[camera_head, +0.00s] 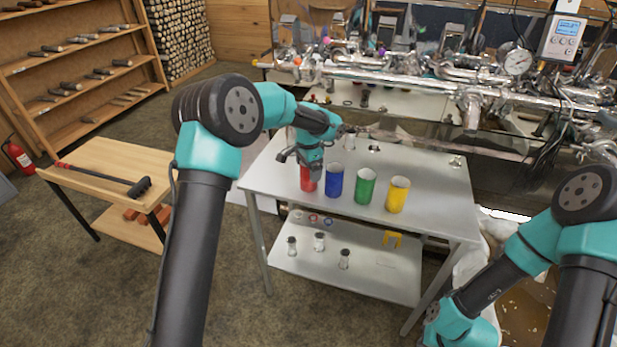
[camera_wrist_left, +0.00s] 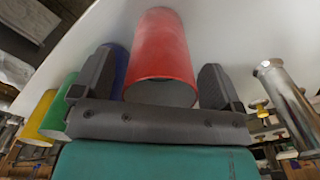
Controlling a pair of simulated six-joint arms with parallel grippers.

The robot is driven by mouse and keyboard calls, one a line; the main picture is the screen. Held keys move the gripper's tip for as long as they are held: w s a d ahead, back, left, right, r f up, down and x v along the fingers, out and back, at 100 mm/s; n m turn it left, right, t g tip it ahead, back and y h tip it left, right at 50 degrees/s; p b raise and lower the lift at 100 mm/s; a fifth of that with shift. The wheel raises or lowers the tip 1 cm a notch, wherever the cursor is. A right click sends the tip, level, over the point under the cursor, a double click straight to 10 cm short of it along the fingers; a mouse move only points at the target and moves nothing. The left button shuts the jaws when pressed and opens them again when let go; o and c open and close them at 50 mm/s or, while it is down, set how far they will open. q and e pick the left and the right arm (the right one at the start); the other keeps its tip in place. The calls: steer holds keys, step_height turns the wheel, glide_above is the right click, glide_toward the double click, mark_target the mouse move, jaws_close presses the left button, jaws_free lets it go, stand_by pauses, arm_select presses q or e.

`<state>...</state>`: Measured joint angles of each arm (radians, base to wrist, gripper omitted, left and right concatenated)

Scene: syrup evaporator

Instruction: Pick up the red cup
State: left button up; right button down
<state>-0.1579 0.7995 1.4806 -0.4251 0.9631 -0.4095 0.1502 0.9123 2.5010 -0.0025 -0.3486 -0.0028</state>
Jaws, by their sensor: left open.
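The red cup (camera_head: 308,182) stands on the metal table (camera_head: 420,175), at the left end of a row of cups. My left gripper (camera_head: 306,165) is at the red cup and partly covers it in the head view. In the left wrist view the red cup (camera_wrist_left: 162,55) lies between the two open fingers (camera_wrist_left: 158,92), with a gap on each side. My right arm (camera_head: 540,250) shows at the lower right of the head view; its fingers cannot be made out.
A blue cup (camera_head: 334,181), a green cup (camera_head: 366,188) and a yellow cup (camera_head: 397,195) stand close on the right. Small jars (camera_head: 319,242) sit on the lower shelf. Pipes (camera_head: 400,75) run behind the table. A wooden bench (camera_head: 110,165) holds a hammer-like tool (camera_head: 105,179).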

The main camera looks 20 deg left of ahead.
arm_select(q)
steer(key=c, duration=1)
steer(key=shift+r, duration=0.15)
steer(key=s+d+r, duration=0.1)
steer(key=s, duration=0.4)
steer(key=s+d+r, duration=0.2)
steer(key=s, duration=0.3)
steer(key=s+d+r, duration=0.1)
steer(key=s, duration=0.4)
steer(key=shift+s+d+r, duration=0.2)
steer(key=shift+d+r, duration=0.05)
steer(key=shift+r, duration=0.1)
